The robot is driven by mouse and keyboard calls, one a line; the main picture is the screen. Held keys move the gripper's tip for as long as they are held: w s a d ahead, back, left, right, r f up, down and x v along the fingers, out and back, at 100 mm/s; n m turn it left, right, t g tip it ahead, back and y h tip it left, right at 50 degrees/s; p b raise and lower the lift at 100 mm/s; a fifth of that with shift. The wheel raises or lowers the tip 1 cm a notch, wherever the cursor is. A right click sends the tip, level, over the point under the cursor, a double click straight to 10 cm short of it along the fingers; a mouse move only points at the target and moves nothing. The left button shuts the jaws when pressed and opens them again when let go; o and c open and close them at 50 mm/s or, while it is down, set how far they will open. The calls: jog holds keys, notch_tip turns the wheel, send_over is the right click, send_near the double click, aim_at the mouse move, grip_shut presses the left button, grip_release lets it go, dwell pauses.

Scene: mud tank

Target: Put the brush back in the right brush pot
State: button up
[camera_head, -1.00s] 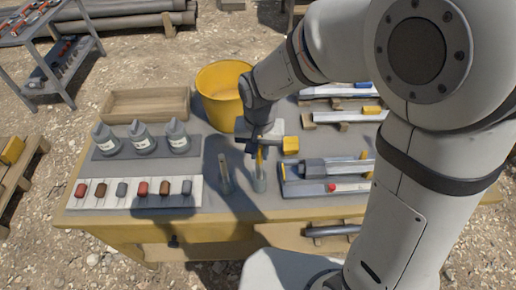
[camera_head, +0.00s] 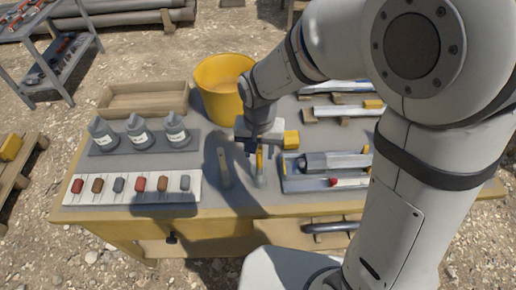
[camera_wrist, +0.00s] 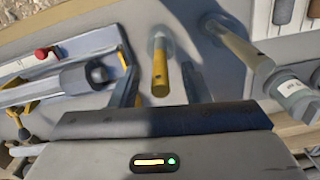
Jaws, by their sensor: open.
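A brush with a yellow handle (camera_wrist: 160,72) stands in the right brush pot (camera_head: 260,180). In the wrist view this pot (camera_wrist: 157,42) surrounds the handle's far end. My gripper (camera_head: 258,152) is above this pot. In the wrist view the fingers of my gripper (camera_wrist: 160,88) are open, one on each side of the handle, with gaps showing. The left brush pot (camera_head: 225,180) stands beside it and holds a greyish brush (camera_head: 222,160), which also shows in the wrist view (camera_wrist: 240,45). The bristles are hidden.
A yellow bucket (camera_head: 222,90) stands behind the pots. Grey bottles (camera_head: 138,132) and a white strip (camera_head: 130,190) with coloured pieces are to the left. A grey tray of tools (camera_head: 325,184) is close on the right. A wooden tray (camera_head: 145,100) lies at the back left.

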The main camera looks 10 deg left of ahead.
jog(key=shift+r+b, duration=0.3)
jog(key=shift+r, duration=3.6)
